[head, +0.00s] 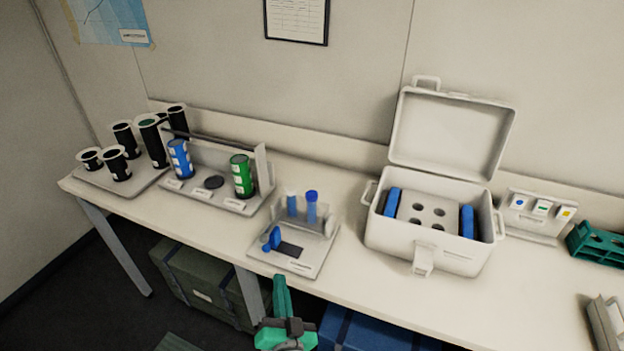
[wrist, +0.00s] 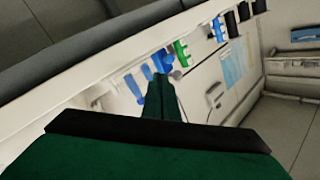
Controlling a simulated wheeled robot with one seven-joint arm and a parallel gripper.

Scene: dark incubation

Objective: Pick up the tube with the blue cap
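The tube with the blue cap (head: 311,207) stands upright in a small pale stand (head: 304,266) on the bench, left of the white box. A shorter blue piece (head: 292,205) stands just left of it, and a blue knob-like part (head: 273,239) sits at the stand's front left. My gripper (head: 280,284) is in front of the bench edge, below and apart from the stand. In the wrist view its green fingers (wrist: 160,86) lie together with nothing visible between them. Blue shapes (wrist: 161,62) show beyond the fingertips; I cannot tell which is the tube.
A white box (head: 424,257) with an open lid stands right of the stand. A rack with a blue cylinder (head: 179,159) and a green cylinder (head: 241,176) is to the left, with black cups (head: 124,138) beyond. A green rack (head: 598,243) is far right.

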